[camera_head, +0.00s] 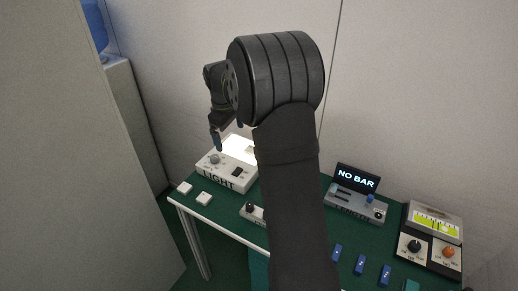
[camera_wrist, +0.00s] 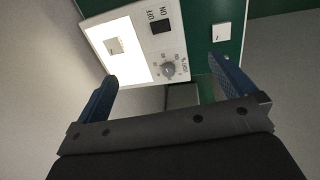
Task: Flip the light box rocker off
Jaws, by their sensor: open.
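The light box (camera_head: 216,174) is a white unit marked LIGHT at the left end of the green table, its panel glowing bright. In the wrist view the light box (camera_wrist: 146,17) has a lit panel, a dark rocker (camera_wrist: 161,27) beside the words OFF and ON, and a grey round knob (camera_wrist: 168,69). The rocker also shows small and dark in the head view (camera_head: 237,172). My gripper (camera_wrist: 168,85) is open and empty, its two blue-tipped fingers apart, above the box. In the head view my gripper (camera_head: 217,140) is partly hidden by my wrist.
Two small white blocks (camera_head: 204,199) lie at the table's (camera_head: 224,221) left front. A NO BAR display unit (camera_head: 357,187) and a meter box (camera_head: 432,238) stand to the right. Walls stand close behind and left.

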